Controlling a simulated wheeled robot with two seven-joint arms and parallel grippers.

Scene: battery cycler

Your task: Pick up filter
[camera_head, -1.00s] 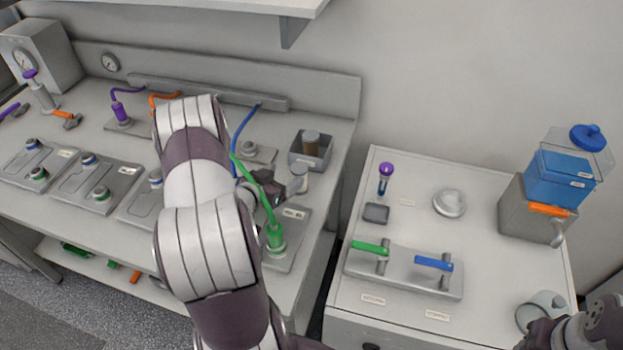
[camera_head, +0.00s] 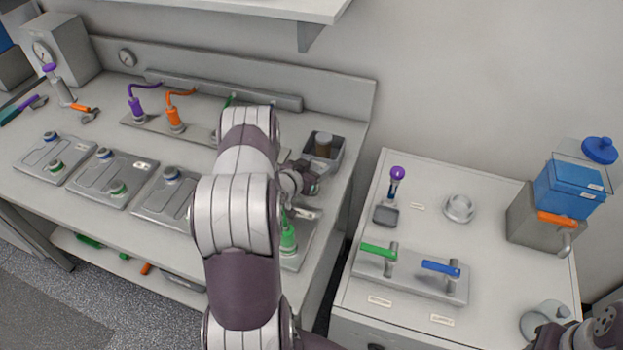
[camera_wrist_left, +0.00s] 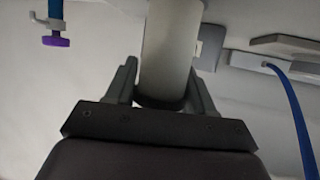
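The filter, which I take to be the pale upright cylinder (camera_wrist_left: 170,45), stands between the two fingers of my left gripper (camera_wrist_left: 163,85) in the left wrist view. The fingers flank it closely on both sides. I cannot tell whether they press on it. In the head view my left gripper (camera_head: 303,180) is over the right end of the long bench, just in front of a grey bin, and hides most or all of the filter. My right gripper (camera_head: 562,338) shows only in part at the lower right corner, with its fingers unclear.
The grey bin (camera_head: 335,167) holds a brown cylinder (camera_head: 323,145). A green connector (camera_head: 288,235) stands close below my left gripper. A blue cable (camera_wrist_left: 297,120) hangs at the right of the wrist view.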

